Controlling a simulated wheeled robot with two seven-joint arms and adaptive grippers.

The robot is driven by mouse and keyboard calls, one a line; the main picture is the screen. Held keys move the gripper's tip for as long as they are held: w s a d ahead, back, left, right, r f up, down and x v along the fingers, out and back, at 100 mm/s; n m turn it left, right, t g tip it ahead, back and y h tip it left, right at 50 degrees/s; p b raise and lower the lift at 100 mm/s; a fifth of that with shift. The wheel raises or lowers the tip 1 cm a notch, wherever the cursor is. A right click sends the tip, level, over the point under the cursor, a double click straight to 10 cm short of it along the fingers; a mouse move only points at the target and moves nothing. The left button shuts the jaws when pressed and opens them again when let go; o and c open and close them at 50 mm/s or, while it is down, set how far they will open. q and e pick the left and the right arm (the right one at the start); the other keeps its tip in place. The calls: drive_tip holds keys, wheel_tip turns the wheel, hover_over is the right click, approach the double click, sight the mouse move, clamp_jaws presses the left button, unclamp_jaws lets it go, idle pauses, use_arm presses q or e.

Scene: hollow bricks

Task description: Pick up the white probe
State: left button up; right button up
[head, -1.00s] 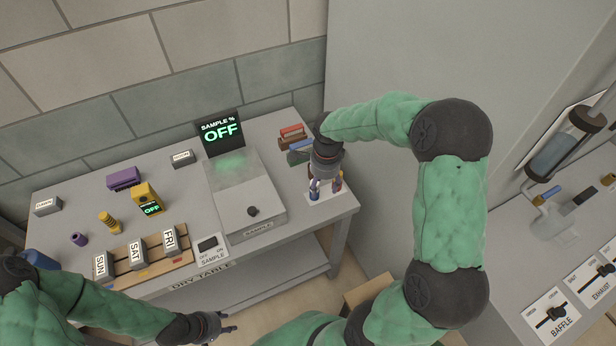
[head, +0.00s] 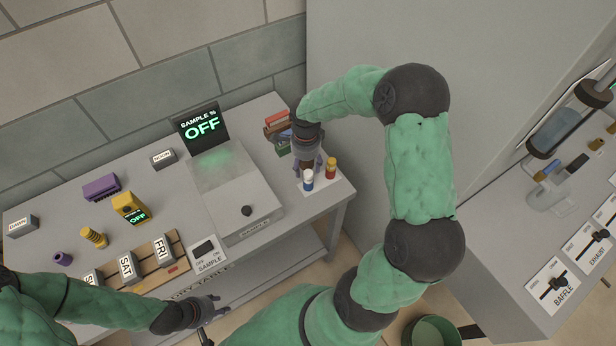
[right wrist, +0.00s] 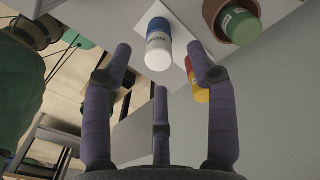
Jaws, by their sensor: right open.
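The white probe (head: 308,178), a short cylinder with a white end and a blue band, stands on a pale card at the right end of the dry table. My right gripper (head: 311,164) is just behind and above it, open and empty. In the right wrist view the probe (right wrist: 158,48) lies beyond and between the spread fingertips of the right gripper (right wrist: 159,62), with no clear contact. My left gripper (head: 211,316) is at the table's front edge, empty, its fingers apart.
A brown round holder (right wrist: 218,12) with a green cylinder is nearby. The sample box (head: 235,195) is to the left, a tall grey wall (head: 350,50) behind.

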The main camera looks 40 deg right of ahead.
sight(308, 173)
drive_tip(key=f, duration=0.5)
drive_tip(key=shift+s+d+b, duration=0.2)
drive_tip(key=shift+s+b, duration=0.15)
drive_tip(key=shift+b, duration=0.05)
clamp_jaws()
